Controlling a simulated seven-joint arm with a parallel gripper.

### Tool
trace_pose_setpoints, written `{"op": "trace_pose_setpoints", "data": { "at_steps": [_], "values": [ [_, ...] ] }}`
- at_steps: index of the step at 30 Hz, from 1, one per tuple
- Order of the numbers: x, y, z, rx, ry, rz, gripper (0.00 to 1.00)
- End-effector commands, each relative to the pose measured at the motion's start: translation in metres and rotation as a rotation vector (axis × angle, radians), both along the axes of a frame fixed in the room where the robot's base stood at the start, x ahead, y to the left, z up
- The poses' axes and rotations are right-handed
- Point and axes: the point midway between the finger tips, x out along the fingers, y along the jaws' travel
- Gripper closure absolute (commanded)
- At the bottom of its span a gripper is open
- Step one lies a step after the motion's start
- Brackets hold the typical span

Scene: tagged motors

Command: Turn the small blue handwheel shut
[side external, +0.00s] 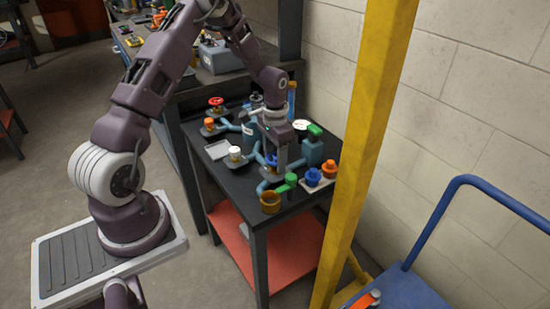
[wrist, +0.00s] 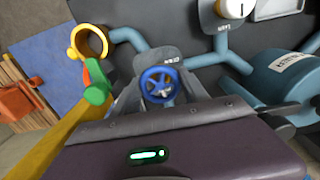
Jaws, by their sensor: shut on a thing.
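The small blue handwheel (wrist: 159,84) shows in the wrist view on a grey mount with a small label, just beyond my gripper's housing. In the side view, the handwheel (side external: 271,160) is partly hidden by my gripper (side external: 281,168). My gripper points down at the handwheel and is shut on it.
A green-handled valve (side external: 291,180) and an orange-brown ring (side external: 270,202) are near the front. A white knob (side external: 235,154), orange knob (side external: 209,124) and red handwheel (side external: 216,102) stand left. A blue knob (side external: 313,177) is right. A yellow post (side external: 365,150) stands in front.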

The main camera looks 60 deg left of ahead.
Motion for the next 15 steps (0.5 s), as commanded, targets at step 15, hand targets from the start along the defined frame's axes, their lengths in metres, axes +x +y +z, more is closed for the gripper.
{"op": "trace_pose_setpoints", "data": {
  "at_steps": [15],
  "values": [
    [0.0010, 0.0006, 0.0010, 0.001, -0.003, -0.150, 0.88]
  ]
}}
